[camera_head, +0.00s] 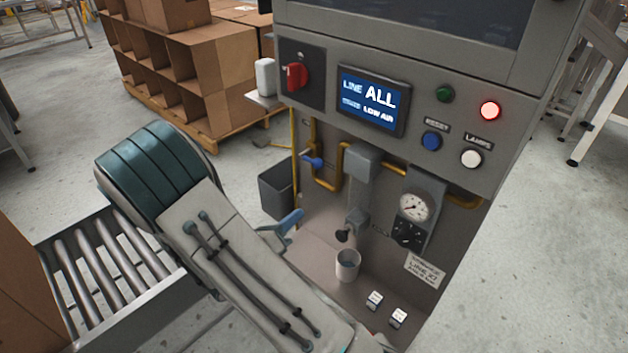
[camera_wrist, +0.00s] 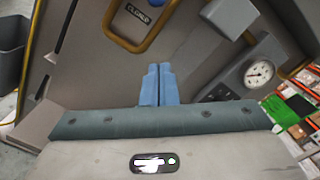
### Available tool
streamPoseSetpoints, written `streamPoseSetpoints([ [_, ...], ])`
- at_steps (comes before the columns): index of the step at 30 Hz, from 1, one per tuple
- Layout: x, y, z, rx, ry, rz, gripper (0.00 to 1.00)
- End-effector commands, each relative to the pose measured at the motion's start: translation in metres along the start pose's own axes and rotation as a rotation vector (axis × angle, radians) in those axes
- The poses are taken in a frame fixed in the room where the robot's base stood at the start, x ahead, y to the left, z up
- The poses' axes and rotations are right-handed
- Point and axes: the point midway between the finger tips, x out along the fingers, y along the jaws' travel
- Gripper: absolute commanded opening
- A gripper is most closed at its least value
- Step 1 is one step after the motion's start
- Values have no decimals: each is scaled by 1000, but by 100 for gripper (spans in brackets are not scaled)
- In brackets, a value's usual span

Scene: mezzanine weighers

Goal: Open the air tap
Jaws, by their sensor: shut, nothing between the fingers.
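The air tap appears as a small blue handle (camera_head: 312,161) on the yellow pipe (camera_head: 325,184), low on the left of the grey machine front in the head view. My gripper (camera_head: 297,214) is below the handle and a little left of it, apart from it. Its blue fingers are shut with nothing between them; they also show in the wrist view (camera_wrist: 157,70), pointing at the panel. In the wrist view a small label (camera_wrist: 138,13), which seems to read CLOSED, is by the yellow pipe (camera_wrist: 158,25).
The screen (camera_head: 372,101) reads LINE ALL and LOW AIR. A red switch (camera_head: 294,76) and a lit red lamp (camera_head: 490,110) are on the panel. A gauge (camera_head: 413,207), a cup (camera_head: 347,265) and a dark bin (camera_head: 276,190) are nearby. A roller conveyor (camera_head: 110,265) is at left.

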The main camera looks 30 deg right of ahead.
Motion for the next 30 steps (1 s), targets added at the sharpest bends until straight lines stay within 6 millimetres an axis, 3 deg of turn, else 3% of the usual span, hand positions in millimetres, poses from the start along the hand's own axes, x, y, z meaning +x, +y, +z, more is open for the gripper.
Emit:
streamPoseSetpoints([
  [8,8,0,0,2,3,-1,0],
  [23,106,-2,-2,2,7,-6,0],
  [25,106,-2,14,7,3,-2,0],
  [30,110,-1,32,5,4,-2,0],
])
